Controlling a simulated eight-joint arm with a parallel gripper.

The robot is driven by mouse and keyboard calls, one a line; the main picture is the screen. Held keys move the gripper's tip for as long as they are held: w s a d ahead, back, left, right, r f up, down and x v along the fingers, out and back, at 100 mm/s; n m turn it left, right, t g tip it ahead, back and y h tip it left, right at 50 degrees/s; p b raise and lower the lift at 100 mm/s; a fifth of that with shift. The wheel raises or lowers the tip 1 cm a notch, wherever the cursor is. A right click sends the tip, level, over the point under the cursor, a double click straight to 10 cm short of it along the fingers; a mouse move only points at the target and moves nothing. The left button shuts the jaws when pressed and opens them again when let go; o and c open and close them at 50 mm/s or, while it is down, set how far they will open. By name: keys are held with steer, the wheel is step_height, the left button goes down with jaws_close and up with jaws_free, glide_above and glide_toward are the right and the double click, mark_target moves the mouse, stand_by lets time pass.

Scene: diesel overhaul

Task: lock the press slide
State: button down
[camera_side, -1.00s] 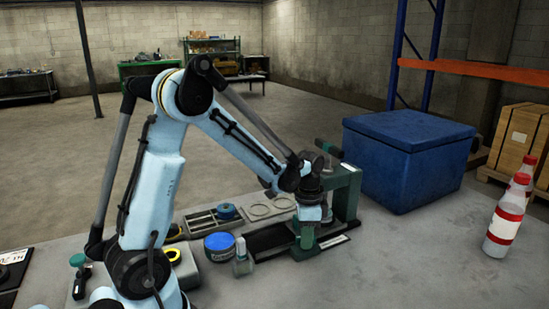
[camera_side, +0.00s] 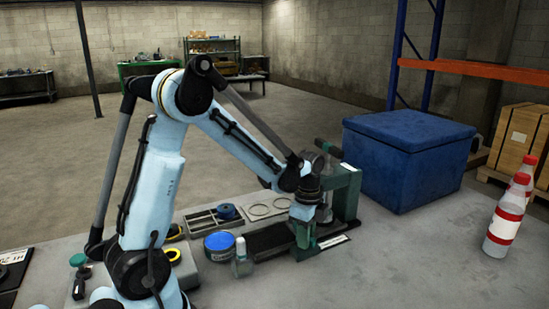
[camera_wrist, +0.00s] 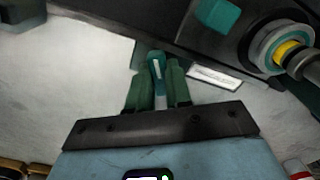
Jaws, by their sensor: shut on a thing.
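The press is a green frame (camera_side: 347,190) at the right end of the bench, with a dark base plate running left from it. My gripper (camera_side: 304,240) is low at the front edge of that base. In the wrist view its two green fingers (camera_wrist: 157,88) are shut on a small teal-tipped lever (camera_wrist: 157,70) with a pale shaft. The lever's foot is hidden by the fingers. The dark slide body (camera_wrist: 185,25) lies just beyond, with a teal block (camera_wrist: 218,14) on it. A round part with a yellow ring (camera_wrist: 285,52) is at right. Whether the slide is locked cannot be told.
A white label (camera_wrist: 215,76) lies beside the fingers. Left of the press are a glass bottle (camera_side: 242,262), a blue-lidded tin (camera_side: 219,245) and a grey tray (camera_side: 200,222). A blue bin (camera_side: 410,160) stands behind right; red-and-white bottles (camera_side: 503,228) stand right.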

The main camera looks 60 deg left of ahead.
steer(key=m, duration=0.3)
steer(key=m, duration=0.2)
steer(key=shift+m, duration=0.4)
steer(key=c, duration=1)
jaws_free()
steer(key=shift+c, duration=0.2)
steer(key=shift+r, duration=2.75)
steer(key=shift+r, duration=0.1)
